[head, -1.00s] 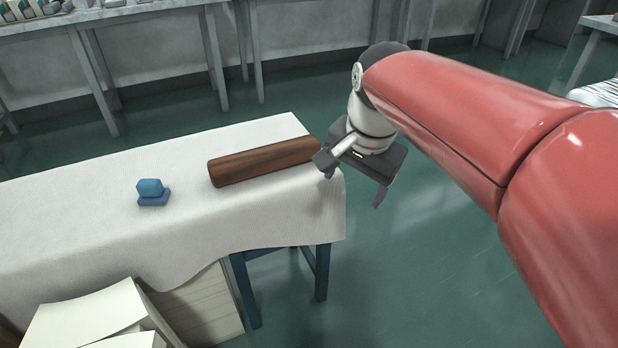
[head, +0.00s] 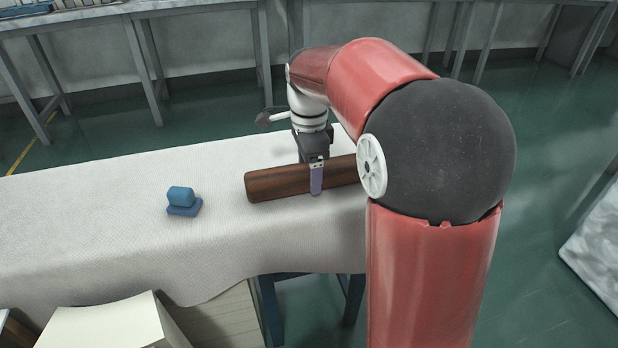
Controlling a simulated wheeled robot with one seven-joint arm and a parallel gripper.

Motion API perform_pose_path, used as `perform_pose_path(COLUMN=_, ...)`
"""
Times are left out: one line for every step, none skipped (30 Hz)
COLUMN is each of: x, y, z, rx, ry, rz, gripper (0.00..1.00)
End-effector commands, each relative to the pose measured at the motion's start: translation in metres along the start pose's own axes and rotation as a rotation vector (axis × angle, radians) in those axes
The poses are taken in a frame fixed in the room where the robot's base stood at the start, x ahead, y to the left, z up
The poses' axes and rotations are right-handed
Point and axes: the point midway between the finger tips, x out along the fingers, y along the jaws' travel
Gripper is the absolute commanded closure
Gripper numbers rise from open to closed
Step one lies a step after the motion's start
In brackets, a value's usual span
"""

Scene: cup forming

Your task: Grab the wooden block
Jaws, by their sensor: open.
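The wooden block (head: 275,184) is a long dark brown bar lying on the white cloth of the table. Its right end is hidden behind my arm. My gripper (head: 309,174) is over the block and points down, with its jaws open. One purple finger shows in front of the block's near side. The other finger is mostly hidden at the far side, so the jaws appear to straddle the block. I cannot tell whether either finger touches it.
A small blue object (head: 181,196) on a blue base sits on the cloth-covered table (head: 90,220), left of the block. The cloth around both is clear. Pale boxes (head: 105,325) stand below the front edge. A grey workbench (head: 120,12) runs along the back wall.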

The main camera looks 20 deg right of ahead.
Motion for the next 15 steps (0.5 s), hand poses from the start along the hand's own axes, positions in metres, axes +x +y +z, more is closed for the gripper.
perform_pose_path(x=0.0068, y=0.0, z=0.0004, rx=-0.001, ry=0.0, rz=0.001, gripper=0.24)
perform_pose_path(x=0.0091, y=0.0001, z=0.0004, rx=-0.001, ry=0.0, rz=0.001, gripper=0.24)
perform_pose_path(x=0.0113, y=0.0002, z=0.0004, rx=-0.001, ry=0.0, rz=0.001, gripper=0.24)
perform_pose_path(x=0.0123, y=0.0001, z=0.0004, rx=-0.001, ry=0.0, rz=0.0, gripper=0.24)
perform_pose_path(x=0.0128, y=0.0, z=0.0004, rx=-0.001, ry=0.0, rz=-0.001, gripper=0.24)
perform_pose_path(x=0.0129, y=-0.0001, z=0.0004, rx=-0.002, ry=0.0, rz=-0.001, gripper=0.24)
perform_pose_path(x=0.0128, y=-0.0002, z=0.0004, rx=-0.002, ry=0.0, rz=-0.002, gripper=0.24)
perform_pose_path(x=0.0127, y=-0.0002, z=0.0004, rx=-0.002, ry=0.0, rz=-0.002, gripper=0.24)
perform_pose_path(x=0.0126, y=-0.0002, z=0.0004, rx=-0.002, ry=0.0, rz=-0.002, gripper=0.24)
perform_pose_path(x=0.0126, y=-0.0002, z=0.0004, rx=-0.002, ry=0.0, rz=-0.001, gripper=0.24)
perform_pose_path(x=0.0126, y=-0.0002, z=0.0004, rx=-0.002, ry=0.0, rz=-0.001, gripper=0.25)
perform_pose_path(x=0.0125, y=-0.0002, z=0.0004, rx=-0.002, ry=0.0, rz=-0.001, gripper=0.3)
perform_pose_path(x=0.0125, y=-0.0002, z=0.0004, rx=-0.002, ry=0.0, rz=-0.001, gripper=0.34)
perform_pose_path(x=0.0125, y=-0.0002, z=0.0004, rx=-0.002, ry=0.0, rz=-0.001, gripper=0.38)
perform_pose_path(x=0.0125, y=-0.0002, z=0.0004, rx=-0.002, ry=0.0, rz=-0.001, gripper=0.43)
